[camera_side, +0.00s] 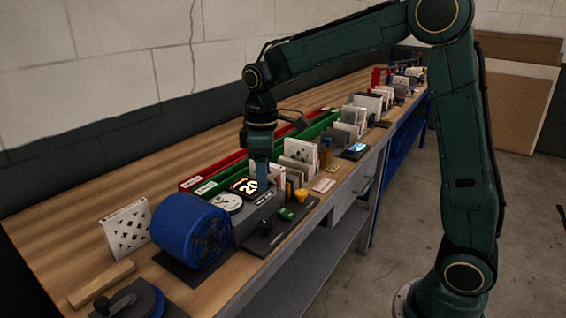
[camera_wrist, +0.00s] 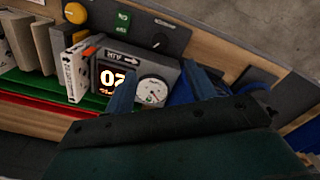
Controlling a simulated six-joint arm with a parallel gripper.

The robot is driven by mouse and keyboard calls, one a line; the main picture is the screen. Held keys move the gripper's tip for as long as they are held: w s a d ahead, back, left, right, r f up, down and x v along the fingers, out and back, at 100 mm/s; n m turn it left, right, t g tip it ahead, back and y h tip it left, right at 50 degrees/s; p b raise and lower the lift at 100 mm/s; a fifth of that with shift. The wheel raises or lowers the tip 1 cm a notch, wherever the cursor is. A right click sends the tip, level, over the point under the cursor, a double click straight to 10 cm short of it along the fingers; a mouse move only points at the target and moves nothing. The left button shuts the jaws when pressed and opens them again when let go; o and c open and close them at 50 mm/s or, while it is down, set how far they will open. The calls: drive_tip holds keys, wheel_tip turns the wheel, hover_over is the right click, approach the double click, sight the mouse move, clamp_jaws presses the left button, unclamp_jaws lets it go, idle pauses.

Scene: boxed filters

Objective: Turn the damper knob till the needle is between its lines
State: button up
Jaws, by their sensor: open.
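The round white gauge (camera_wrist: 151,91) sits on a grey box beside a lit display (camera_wrist: 113,78) that reads 20 in the side view. The gauge also shows in the side view (camera_side: 228,203); its needle and lines are too small to read. A dark panel in front of the box carries a yellow knob (camera_side: 300,194), a green switch (camera_side: 286,214) and a black knob (camera_side: 265,227). The yellow knob (camera_wrist: 75,13) and black knob (camera_wrist: 160,40) also show in the wrist view; I cannot tell which is the damper's. My gripper (camera_side: 261,184) is open and empty above the box, apart from the knobs.
A blue fan-like drum (camera_side: 185,232) stands just left of the box. White and grey filters (camera_side: 302,152) stand in a row to the right. Green (camera_side: 211,187) and red (camera_side: 192,182) trays lie behind. A white patterned filter (camera_side: 126,229) and a wooden block (camera_side: 101,284) are further left.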

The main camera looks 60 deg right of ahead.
sight(265, 224)
wheel_tip(265, 224, down, 13)
drive_tip(key=shift+f, duration=0.1)
idle(0.6)
drive_tip(key=c, duration=1)
